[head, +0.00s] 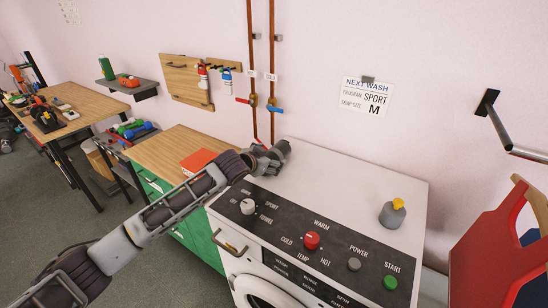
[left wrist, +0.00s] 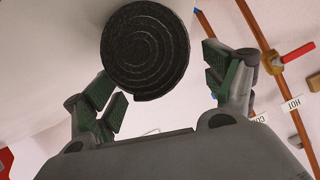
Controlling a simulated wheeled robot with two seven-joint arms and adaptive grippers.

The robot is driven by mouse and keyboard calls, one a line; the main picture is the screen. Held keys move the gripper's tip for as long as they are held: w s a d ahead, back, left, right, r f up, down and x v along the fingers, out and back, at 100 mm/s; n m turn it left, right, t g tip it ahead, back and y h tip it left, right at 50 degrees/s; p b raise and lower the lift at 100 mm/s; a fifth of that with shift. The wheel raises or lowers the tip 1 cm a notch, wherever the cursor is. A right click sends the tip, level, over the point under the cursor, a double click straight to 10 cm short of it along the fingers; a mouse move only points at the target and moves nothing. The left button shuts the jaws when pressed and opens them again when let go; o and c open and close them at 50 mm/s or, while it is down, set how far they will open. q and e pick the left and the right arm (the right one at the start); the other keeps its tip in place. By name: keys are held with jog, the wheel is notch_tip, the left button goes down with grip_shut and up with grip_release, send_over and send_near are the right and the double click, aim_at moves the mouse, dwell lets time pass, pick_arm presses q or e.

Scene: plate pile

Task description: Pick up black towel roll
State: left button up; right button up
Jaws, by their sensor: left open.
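The black towel roll (left wrist: 146,50) shows in the left wrist view as a dark round end with a spiral pattern. It is at the top centre, in front of my left gripper (left wrist: 163,82). The green-padded fingers are spread to either side of the roll's lower part, and I cannot tell whether they touch it. In the head view my left gripper (head: 272,156) is over the back left of the white washing machine's top (head: 340,180). I cannot make out the roll there; the gripper and arm may hide it. My right gripper is in neither view.
A grey weight with a yellow top (head: 392,213) stands on the machine's right side. Copper pipes with red and blue valves (head: 253,100) run down the wall behind my gripper. A red box (head: 200,162) lies on the wooden counter (head: 165,150) to the left.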

aim_at(272, 153)
pick_arm(q)
jog(key=shift+x, duration=1.4)
jog(key=shift+r, duration=0.1)
jog(key=c, duration=1.2)
jog(key=shift+r+b, duration=0.5)
jog(key=shift+r, duration=4.5)
jog(key=shift+s+f, duration=0.1)
